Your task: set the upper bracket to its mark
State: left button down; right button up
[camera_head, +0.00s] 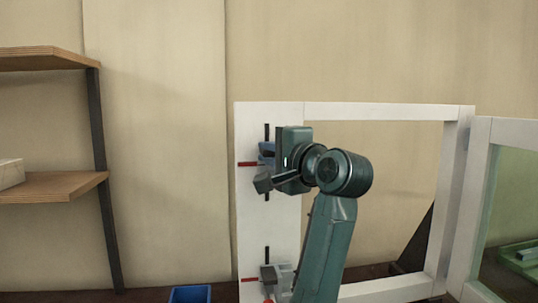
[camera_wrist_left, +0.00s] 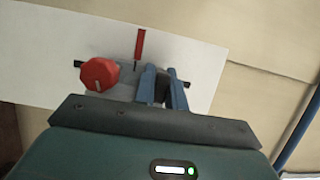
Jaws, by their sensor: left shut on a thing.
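The upper bracket is a grey block (camera_wrist_left: 124,82) on a dark vertical slot in the white profile, with a red knob (camera_wrist_left: 98,74) beside it in the left wrist view. In the head view my arm mostly hides it. Its red mark (camera_head: 247,164) lies left of the slot and also shows in the left wrist view (camera_wrist_left: 140,44). A short black line on the bracket appears at or very near the mark's end, roughly in line with it. My left gripper (camera_head: 267,168) is at the bracket, shut on it between two blue pieces (camera_wrist_left: 162,88). My right gripper is out of view.
A lower bracket (camera_head: 270,275) with its own red mark (camera_head: 249,280) sits below on the profile. A blue bin (camera_head: 190,294) stands at the bottom. A wooden shelf (camera_head: 50,186) is at left; a glazed frame (camera_head: 480,190) is at right.

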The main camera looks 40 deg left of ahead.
pick_arm(q)
jog(key=c, duration=1.5)
grip_release()
jog(key=shift+c, duration=0.2)
jog(key=shift+o, duration=0.5)
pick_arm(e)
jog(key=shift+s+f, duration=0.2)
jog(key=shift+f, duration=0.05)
pick_arm(q)
jog(key=shift+d, duration=0.1)
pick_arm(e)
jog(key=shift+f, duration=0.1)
